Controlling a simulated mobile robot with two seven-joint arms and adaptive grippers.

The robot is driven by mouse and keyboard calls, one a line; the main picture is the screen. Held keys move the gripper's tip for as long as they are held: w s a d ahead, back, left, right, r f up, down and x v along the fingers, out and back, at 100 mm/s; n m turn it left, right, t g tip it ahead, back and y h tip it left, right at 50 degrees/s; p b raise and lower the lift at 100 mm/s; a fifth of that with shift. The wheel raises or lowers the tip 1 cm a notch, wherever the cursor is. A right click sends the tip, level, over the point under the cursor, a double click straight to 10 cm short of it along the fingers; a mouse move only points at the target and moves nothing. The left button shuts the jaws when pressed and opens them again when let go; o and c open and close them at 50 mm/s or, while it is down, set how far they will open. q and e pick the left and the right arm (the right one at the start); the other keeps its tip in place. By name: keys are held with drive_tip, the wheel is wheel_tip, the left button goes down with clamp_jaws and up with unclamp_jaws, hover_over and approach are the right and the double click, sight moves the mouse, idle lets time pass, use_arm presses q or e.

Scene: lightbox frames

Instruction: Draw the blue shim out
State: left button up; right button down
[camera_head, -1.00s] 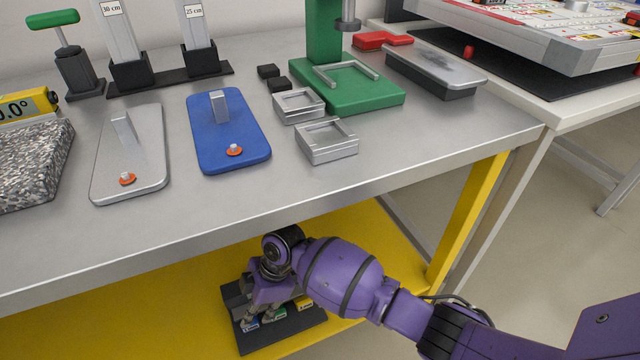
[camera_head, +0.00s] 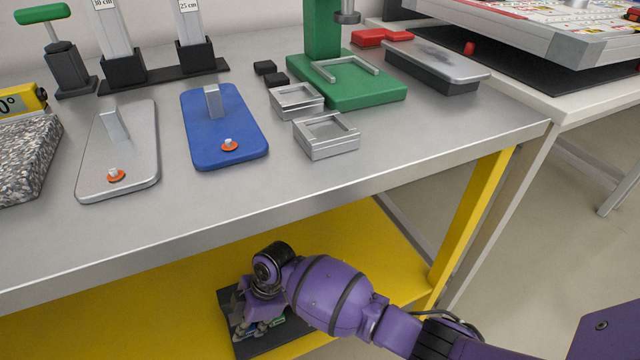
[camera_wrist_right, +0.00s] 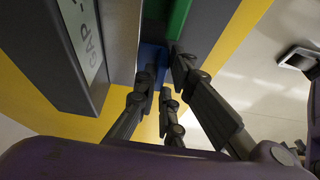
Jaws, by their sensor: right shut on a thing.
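The blue shim (camera_wrist_right: 152,62) shows in the right wrist view as a narrow blue piece in a dark holder (camera_wrist_right: 215,22), beside a green piece (camera_wrist_right: 179,18). My right gripper (camera_wrist_right: 160,86) is shut on the blue shim, its jointed fingers close around it. How far the shim sits in the holder is hidden. In the head view my right gripper (camera_head: 255,318) reaches down over the dark holder (camera_head: 287,338) on the yellow lower shelf, covering most of the shim. My left gripper is not in view.
The grey bench top (camera_head: 330,178) overhangs the yellow shelf (camera_head: 130,320), close above my right arm. A yellow leg (camera_head: 470,215) stands right of the arm. In the wrist view a panel with a partly readable label (camera_wrist_right: 82,38) rises beside the fingers.

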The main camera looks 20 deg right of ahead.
drive_tip(key=shift+w+a+r, duration=0.1)
drive_tip(key=shift+w+r, duration=0.05)
drive_tip(key=shift+r, duration=0.05)
drive_tip(key=s+p, duration=0.3)
drive_tip(key=s, duration=0.1)
drive_tip(key=shift+s+r, duration=0.15)
drive_tip(key=shift+r, duration=0.05)
drive_tip(key=shift+s+f, duration=0.1)
drive_tip(key=shift+s, duration=0.1)
drive_tip(key=shift+f, duration=0.15)
drive_tip(key=c, duration=2.1)
unclamp_jaws()
drive_tip(key=shift+s, duration=0.15)
